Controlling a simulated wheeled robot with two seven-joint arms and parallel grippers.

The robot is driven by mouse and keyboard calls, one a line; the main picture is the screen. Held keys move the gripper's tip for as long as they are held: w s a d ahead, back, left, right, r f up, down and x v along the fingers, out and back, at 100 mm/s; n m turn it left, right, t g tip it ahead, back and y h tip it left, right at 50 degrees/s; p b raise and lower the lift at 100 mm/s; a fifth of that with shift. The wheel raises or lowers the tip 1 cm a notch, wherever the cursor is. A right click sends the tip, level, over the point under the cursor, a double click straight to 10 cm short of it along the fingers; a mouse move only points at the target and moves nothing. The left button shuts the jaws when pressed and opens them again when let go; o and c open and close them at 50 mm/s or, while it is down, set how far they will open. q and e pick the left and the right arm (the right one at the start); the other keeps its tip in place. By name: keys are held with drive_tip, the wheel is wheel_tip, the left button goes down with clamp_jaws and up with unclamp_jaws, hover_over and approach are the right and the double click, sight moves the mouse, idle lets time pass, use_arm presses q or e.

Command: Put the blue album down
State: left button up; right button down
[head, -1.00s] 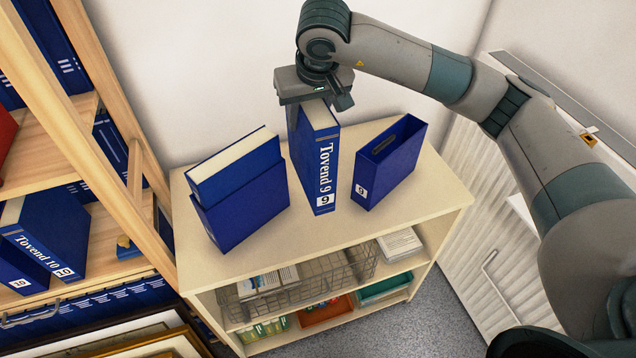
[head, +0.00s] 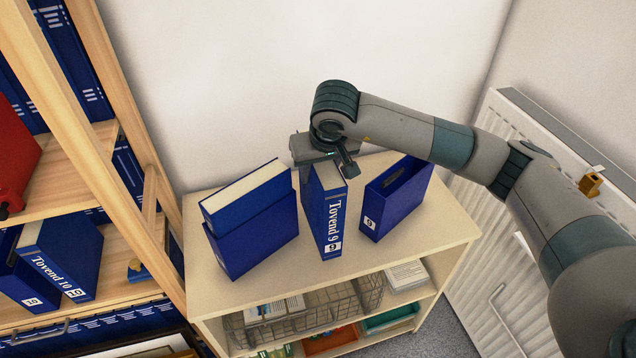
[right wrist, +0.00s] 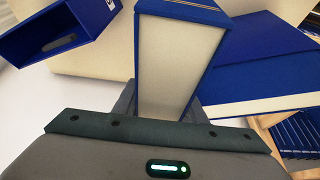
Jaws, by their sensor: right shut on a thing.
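The blue album (head: 326,213), with "Tovend 9" on its spine, stands upright at the top of the low cream shelf unit (head: 440,222). My right gripper (head: 327,160) is shut on its upper back end. In the right wrist view the album (right wrist: 180,60) shows its pale page block between the fingers of the right gripper (right wrist: 160,105). The album's lower edge looks to be at or very near the shelf top; I cannot tell whether it touches. My left gripper is not in view.
A blue slipcase holding another album (head: 252,222) stands left of the album. An empty open blue slipcase (head: 395,205) stands to its right. A wooden bookcase (head: 105,150) is at the left, a white radiator (head: 490,260) at the right.

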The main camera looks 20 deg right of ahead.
wheel_tip(320, 180, down, 4)
drive_tip(key=shift+p, duration=0.85)
drive_tip(key=shift+f, duration=0.1)
drive_tip(key=c, duration=1.1)
unclamp_jaws()
